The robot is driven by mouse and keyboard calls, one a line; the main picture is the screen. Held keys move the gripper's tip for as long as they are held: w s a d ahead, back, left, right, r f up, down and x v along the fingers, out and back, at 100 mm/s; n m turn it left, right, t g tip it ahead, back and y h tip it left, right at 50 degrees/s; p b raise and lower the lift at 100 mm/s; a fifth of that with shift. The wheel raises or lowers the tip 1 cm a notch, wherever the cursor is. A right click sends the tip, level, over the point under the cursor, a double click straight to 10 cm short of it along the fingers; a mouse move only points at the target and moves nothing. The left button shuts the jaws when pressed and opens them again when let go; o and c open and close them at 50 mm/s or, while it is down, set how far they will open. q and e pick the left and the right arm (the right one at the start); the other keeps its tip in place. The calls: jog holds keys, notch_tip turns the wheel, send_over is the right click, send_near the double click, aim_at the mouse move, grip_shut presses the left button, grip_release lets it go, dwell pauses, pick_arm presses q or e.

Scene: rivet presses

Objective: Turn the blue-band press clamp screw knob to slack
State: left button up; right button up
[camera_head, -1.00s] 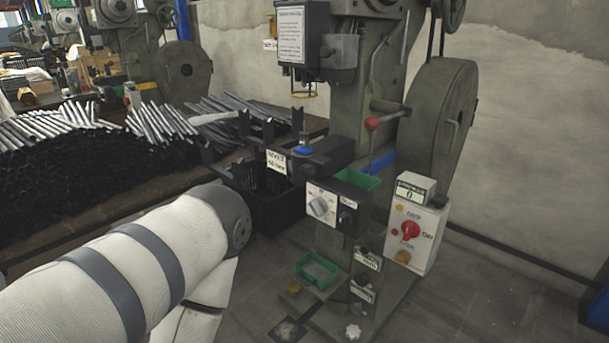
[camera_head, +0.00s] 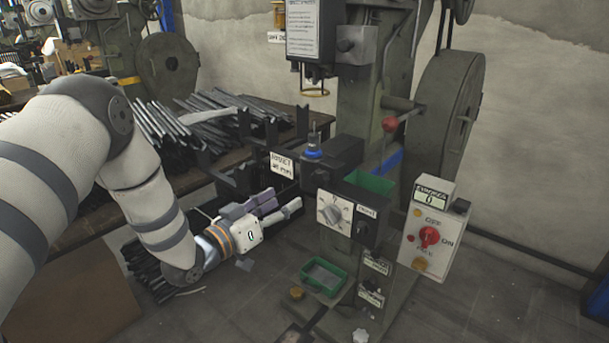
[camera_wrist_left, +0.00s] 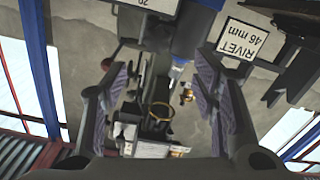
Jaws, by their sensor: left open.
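The press (camera_head: 352,110) with a blue band (camera_head: 386,163) stands right of centre in the head view. A box on its front carries a pale pointer knob (camera_head: 333,211) on a white dial. A pale star-shaped knob (camera_head: 361,336) sits low on the base. I cannot read which of these is the clamp screw knob. My left gripper (camera_head: 288,203) is open and empty, left of the dial box and apart from it, below the rivet sign. In the left wrist view its two spread fingers (camera_wrist_left: 160,98) have nothing held between them. My right gripper is out of view.
A rivet sign (camera_head: 282,164) hangs on the press's left side; it also shows upside down in the wrist view (camera_wrist_left: 242,38). A green tray (camera_head: 323,277) sits low. Metal bars (camera_head: 205,125) lie on the left bench.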

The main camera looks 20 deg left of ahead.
aim_at(317, 179)
pick_arm(q)
jog(key=b+x, duration=0.1)
jog(key=x, duration=1)
jog(key=shift+w+d+f+b, duration=0.1)
jog(key=shift+w+d+b, duration=0.1)
jog(key=shift+b, duration=0.2)
jog(key=shift+w+d+r, duration=0.1)
jog(key=shift+w+r, duration=0.1)
jog(key=shift+w, duration=0.1)
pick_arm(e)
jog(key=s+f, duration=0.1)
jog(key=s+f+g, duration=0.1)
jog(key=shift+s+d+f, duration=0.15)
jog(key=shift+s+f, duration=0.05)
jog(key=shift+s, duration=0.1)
pick_arm(q)
jog(key=c, duration=1.2)
